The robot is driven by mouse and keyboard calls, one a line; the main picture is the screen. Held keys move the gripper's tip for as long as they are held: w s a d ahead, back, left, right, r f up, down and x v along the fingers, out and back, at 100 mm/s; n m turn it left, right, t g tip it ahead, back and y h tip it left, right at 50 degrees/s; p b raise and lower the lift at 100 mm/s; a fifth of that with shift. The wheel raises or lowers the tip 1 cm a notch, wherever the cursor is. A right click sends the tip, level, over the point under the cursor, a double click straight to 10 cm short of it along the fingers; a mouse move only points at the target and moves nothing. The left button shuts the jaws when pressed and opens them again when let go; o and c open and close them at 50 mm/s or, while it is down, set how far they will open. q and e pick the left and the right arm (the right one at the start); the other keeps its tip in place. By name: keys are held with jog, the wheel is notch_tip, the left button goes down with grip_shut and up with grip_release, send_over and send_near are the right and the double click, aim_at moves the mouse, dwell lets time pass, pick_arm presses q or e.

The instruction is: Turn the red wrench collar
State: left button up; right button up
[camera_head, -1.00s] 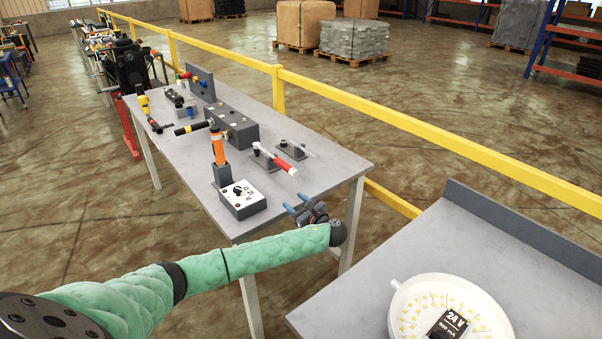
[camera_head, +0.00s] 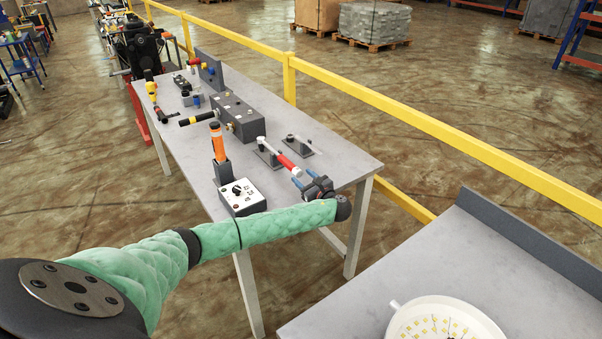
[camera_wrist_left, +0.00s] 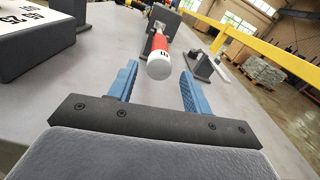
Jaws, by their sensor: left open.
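The wrench with the red collar (camera_head: 286,162) is mounted on a dark stand on the grey table. Its white end points toward my left gripper. In the left wrist view the red collar (camera_wrist_left: 160,43) shows behind the round white end (camera_wrist_left: 160,66), between and beyond the fingers. My left gripper (camera_head: 297,177) is open, with its blue fingers at the wrench's near end. In the left wrist view the left gripper (camera_wrist_left: 158,88) has a finger on each side of the white end, with no contact visible. My right gripper is not in view.
A white-topped control box (camera_head: 241,195) and an orange-handled tool (camera_head: 218,143) stand left of the gripper. A second small stand (camera_head: 299,143) is just right of the wrench. A dark block (camera_head: 238,118) lies behind. A yellow rail (camera_head: 400,122) runs along the table's far side.

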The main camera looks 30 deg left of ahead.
pick_arm(q)
jog(key=shift+w+a, duration=0.25)
jog(key=shift+a, duration=0.2)
jog(key=shift+a+r+p, duration=0.1)
jog(key=shift+a+p, duration=0.2)
jog(key=shift+a, duration=0.25)
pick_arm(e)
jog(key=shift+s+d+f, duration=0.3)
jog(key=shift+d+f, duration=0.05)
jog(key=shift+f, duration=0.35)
pick_arm(q)
jog(key=shift+w, duration=0.1)
jog(key=shift+c, duration=0.3)
jog(key=c, duration=0.9)
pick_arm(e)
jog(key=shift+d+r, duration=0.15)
